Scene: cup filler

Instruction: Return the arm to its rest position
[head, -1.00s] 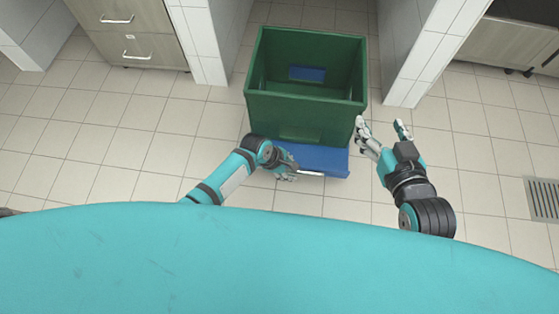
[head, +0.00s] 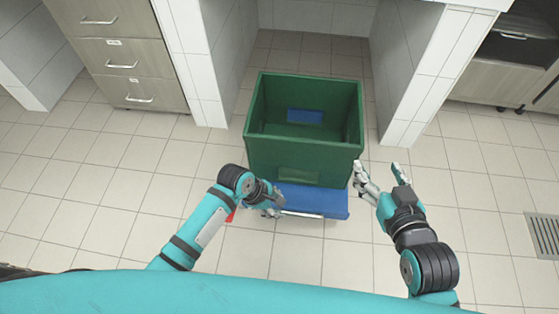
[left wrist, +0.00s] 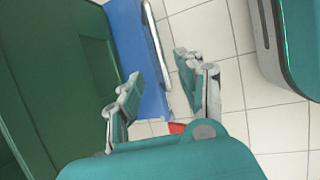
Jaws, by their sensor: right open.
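My right gripper (head: 380,172) is open and empty, in the air just right of the green bin in the head view. My left gripper (head: 268,203) is beside the left end of the blue panel, in front of the bin.
The open green bin (head: 305,155) stands ahead, with a blue panel (head: 318,202) and metal bar at its front. A drawer cabinet (head: 125,58) and tiled walls (head: 205,60) flank it. A small red thing (left wrist: 176,128) shows by my left gripper. Floor either side is clear.

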